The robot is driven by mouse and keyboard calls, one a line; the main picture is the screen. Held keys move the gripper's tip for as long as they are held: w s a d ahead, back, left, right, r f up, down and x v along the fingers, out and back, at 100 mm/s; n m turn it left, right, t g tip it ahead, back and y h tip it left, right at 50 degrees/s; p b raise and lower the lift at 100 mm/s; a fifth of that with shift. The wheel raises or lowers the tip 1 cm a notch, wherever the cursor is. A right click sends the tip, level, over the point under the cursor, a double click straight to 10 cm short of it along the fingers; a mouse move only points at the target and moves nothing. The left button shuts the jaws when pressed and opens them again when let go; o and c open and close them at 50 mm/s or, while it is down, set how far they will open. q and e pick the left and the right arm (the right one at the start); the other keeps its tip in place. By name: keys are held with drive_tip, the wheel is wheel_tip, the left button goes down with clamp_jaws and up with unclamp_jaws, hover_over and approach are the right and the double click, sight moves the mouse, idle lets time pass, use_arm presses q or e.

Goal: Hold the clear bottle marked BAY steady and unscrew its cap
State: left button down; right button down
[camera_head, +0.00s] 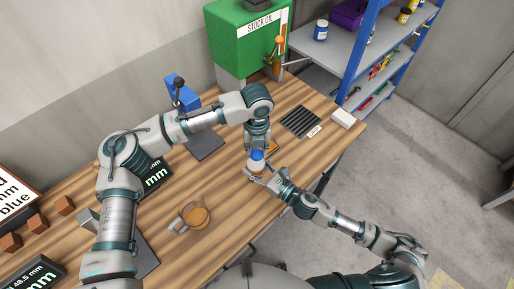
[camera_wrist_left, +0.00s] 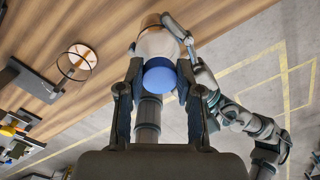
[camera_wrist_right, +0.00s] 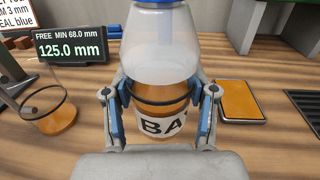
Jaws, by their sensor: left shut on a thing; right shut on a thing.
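The clear bottle (camera_wrist_right: 160,55) stands upright on the bench, with amber liquid in its lower part and a white label of which "BA" shows. Its blue cap (camera_head: 257,155) is on top; the cap also shows in the left wrist view (camera_wrist_left: 160,75). My right gripper (camera_wrist_right: 160,98) is shut around the bottle's body, just above the label, one finger on each side. My left gripper (camera_wrist_left: 157,80) reaches down from above and is shut on the blue cap. The left fingertips are small and partly hidden in the head view.
A clear mug (camera_head: 195,215) of amber liquid stands left of the bottle. An amber-topped pad (camera_wrist_right: 241,101) lies close to the bottle's right. A slotted black rack (camera_head: 301,121), a white block (camera_head: 343,117) and a green stock oil tank (camera_head: 245,45) are farther back. The bench edge is near.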

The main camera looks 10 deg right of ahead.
use_arm(q)
drive_tip(key=n, duration=0.7)
drive_tip(key=shift+s+d, duration=0.2)
drive_tip(key=shift+d, duration=0.1)
use_arm(e)
drive_tip(key=shift+s+a+r, duration=0.15)
drive_tip(key=shift+a+r, duration=0.1)
use_arm(q)
drive_tip(key=n, duration=0.5)
drive_tip(key=shift+a, duration=0.1)
drive_tip(key=n, duration=0.5)
drive_tip(key=shift+w+a+n, duration=0.1)
drive_tip(key=shift+n, duration=0.3)
drive_tip(key=n, duration=0.5)
drive_tip(key=shift+a, duration=0.1)
use_arm(e)
drive_tip(key=shift+s, duration=0.1)
use_arm(q)
drive_tip(key=n, duration=0.5)
drive_tip(key=shift+a+r, duration=0.1)
drive_tip(key=n, duration=0.5)
drive_tip(key=shift+y, duration=0.4)
drive_tip(key=n, duration=0.2)
drive_tip(key=shift+a+n, duration=0.15)
drive_tip(key=shift+n, duration=0.15)
